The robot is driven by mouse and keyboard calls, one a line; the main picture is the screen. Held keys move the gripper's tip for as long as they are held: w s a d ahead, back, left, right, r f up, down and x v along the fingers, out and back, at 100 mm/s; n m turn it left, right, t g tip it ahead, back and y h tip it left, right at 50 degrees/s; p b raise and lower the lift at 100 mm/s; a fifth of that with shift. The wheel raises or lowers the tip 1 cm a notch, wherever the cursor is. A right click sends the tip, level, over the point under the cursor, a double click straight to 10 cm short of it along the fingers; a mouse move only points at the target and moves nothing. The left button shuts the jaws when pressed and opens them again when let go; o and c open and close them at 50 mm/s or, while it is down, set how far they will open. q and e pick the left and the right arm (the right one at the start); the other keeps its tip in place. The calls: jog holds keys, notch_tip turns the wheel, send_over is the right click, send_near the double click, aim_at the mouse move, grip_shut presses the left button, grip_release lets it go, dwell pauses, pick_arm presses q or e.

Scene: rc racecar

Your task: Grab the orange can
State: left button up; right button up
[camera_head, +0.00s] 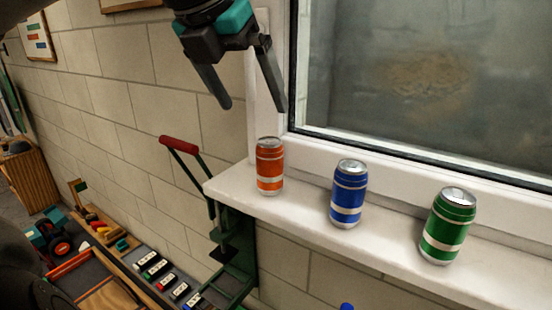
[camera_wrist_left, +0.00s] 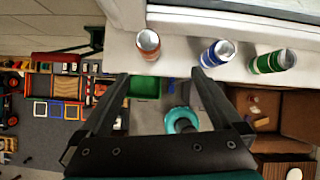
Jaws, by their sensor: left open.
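The orange can (camera_head: 270,167) stands upright at the left end of the white window sill, with a white band around it. In the left wrist view the orange can (camera_wrist_left: 148,44) shows ahead of the fingers, between their lines. My left gripper (camera_head: 254,107) is open and empty, above the orange can and slightly to its left in the head view. Its fingers (camera_wrist_left: 158,77) point toward the sill in the wrist view. My right gripper is not in view.
A blue can (camera_head: 348,194) and a green can (camera_head: 447,226) stand to the right on the sill (camera_head: 305,204). The window frame (camera_head: 300,140) rises behind them. A green press with a red handle (camera_head: 179,145) stands left of the sill. A cluttered workbench lies below.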

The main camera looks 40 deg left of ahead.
pick_arm(q)
jog(key=y+p, duration=0.1)
jog(key=p, duration=0.2)
send_over(267, 182)
jog(key=shift+s+f, duration=0.2)
jog(key=shift+f, duration=5.1)
jog(key=shift+w+f, duration=0.3)
jog(key=shift+f, duration=0.2)
jog(key=c, duration=1.4)
jog(key=shift+r, duration=0.2)
